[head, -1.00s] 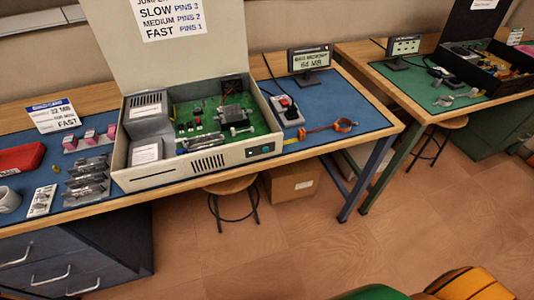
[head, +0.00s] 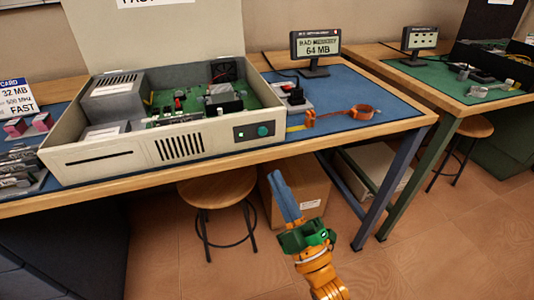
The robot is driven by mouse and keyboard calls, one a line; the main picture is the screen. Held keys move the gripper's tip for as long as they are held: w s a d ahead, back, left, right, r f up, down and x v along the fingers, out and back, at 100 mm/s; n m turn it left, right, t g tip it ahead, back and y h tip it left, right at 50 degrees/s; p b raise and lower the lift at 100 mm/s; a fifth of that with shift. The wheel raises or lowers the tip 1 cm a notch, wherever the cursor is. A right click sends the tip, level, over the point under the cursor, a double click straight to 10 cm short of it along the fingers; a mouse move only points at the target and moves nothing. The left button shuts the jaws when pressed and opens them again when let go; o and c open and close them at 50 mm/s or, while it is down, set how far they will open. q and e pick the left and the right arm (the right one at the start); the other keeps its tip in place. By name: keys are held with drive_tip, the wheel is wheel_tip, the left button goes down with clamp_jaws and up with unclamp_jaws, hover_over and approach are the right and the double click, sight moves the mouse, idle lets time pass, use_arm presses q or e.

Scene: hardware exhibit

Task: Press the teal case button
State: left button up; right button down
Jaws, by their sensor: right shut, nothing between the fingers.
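The teal case button (head: 263,131) is a round knob on a dark panel at the right end of the front of the open beige computer case (head: 112,151). A small lit green square sits left of it on the same panel. The case stands on the blue mat near the table's front edge. My right gripper (head: 276,174) has long blue-grey fingers, shut and empty. It shows in front of the table, below the button in the picture and apart from it, fingertips pointing up. My left gripper is out of view.
A small display (head: 315,46) reading 64 MB stands behind the case's right side. A power switch block (head: 291,97) and an orange strap (head: 362,112) lie on the mat. A stool (head: 218,187) and a cardboard box (head: 311,190) are under the table.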

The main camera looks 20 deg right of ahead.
sight(263, 131)
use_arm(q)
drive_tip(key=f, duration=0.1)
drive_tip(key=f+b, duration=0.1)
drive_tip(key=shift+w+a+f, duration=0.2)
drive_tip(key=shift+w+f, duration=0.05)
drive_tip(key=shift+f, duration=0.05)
use_arm(e)
drive_tip(key=s+r+t, duration=0.1)
drive_tip(key=s+r+n+y, duration=0.1)
drive_tip(key=r, duration=0.1)
drive_tip(key=s+r+t, duration=0.1)
drive_tip(key=shift+d+r+n+t+y, duration=0.3)
drive_tip(key=shift+d+n, duration=0.1)
drive_tip(key=w+b, duration=0.1)
drive_tip(key=w, duration=0.3)
drive_tip(key=w+b, duration=0.1)
drive_tip(key=w, duration=0.3)
drive_tip(key=shift+a+f+b, duration=0.15)
drive_tip(key=shift+b, duration=0.25)
drive_tip(key=shift+w, duration=0.4)
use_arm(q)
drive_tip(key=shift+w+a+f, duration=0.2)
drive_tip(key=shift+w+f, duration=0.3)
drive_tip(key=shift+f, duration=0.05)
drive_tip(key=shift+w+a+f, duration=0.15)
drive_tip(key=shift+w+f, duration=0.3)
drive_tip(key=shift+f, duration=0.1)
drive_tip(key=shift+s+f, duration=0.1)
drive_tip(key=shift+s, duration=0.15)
